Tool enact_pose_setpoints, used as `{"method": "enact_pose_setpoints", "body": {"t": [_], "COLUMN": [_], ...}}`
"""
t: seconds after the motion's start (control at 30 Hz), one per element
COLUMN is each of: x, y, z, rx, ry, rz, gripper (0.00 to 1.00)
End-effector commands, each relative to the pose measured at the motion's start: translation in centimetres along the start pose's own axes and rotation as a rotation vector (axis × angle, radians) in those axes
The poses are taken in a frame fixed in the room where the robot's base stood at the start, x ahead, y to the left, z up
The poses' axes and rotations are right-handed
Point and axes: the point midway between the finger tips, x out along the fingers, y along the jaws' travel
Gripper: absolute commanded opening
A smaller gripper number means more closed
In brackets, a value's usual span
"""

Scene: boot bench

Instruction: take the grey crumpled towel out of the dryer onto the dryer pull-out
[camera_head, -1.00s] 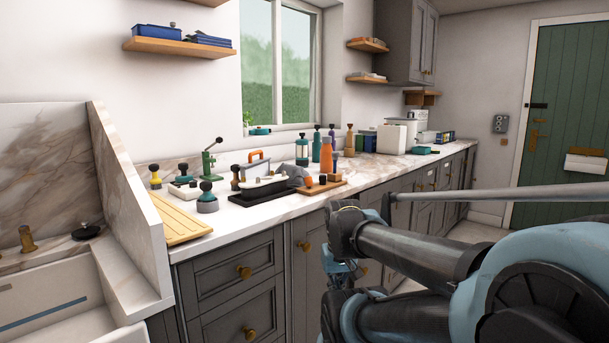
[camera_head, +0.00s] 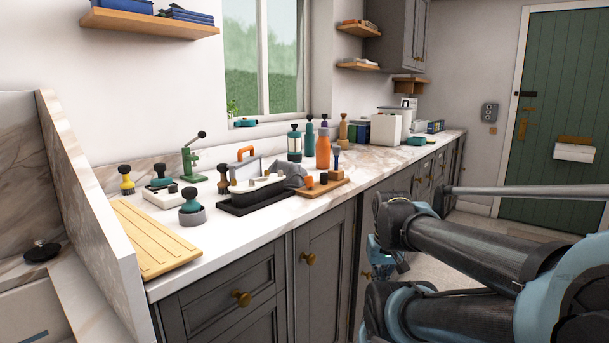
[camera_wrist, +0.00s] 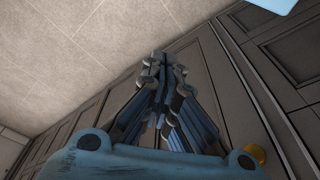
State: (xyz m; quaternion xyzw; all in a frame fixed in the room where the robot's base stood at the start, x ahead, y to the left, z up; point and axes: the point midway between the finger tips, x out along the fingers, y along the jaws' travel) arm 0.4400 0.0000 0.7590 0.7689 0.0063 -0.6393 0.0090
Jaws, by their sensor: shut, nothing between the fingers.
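Neither the dryer, its pull-out nor the grey crumpled towel can be made out in these views. My gripper (camera_wrist: 155,62) shows in the wrist view with its blue-grey fingers closed together and nothing between them. It hangs over the floor beside grey cabinet fronts. In the head view only a small blue part of it shows below my dark arm links, in front of the lower cabinets; the rest is hidden.
A marble counter (camera_head: 222,238) runs along the wall, crowded with bottles (camera_head: 323,149), brushes and a black tray (camera_head: 258,203). A grey lumpy thing (camera_head: 291,171) lies behind the tray. Brass-knobbed grey cabinets stand below. Floor (camera_wrist: 60,45) is free beside them. A green door (camera_head: 553,110) is far right.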

Motion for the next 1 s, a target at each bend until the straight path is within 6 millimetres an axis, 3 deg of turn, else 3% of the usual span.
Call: {"method": "enact_pose_setpoints", "body": {"t": [0.13, 0.27, 0.6, 1.0], "x": [-1.3, -3.7, -12.8, -20.8], "y": [-0.1, -0.6, -3.6, -9.7], "z": [0.2, -2.2, -12.2, -24.4], "rx": [-0.010, -0.042, -0.185, -0.352], "ry": [0.009, -0.002, -0.051, -0.109], "rz": [-0.001, -0.006, -0.025, -0.042], "gripper": [0.00, 0.00, 0.00, 0.00]}}
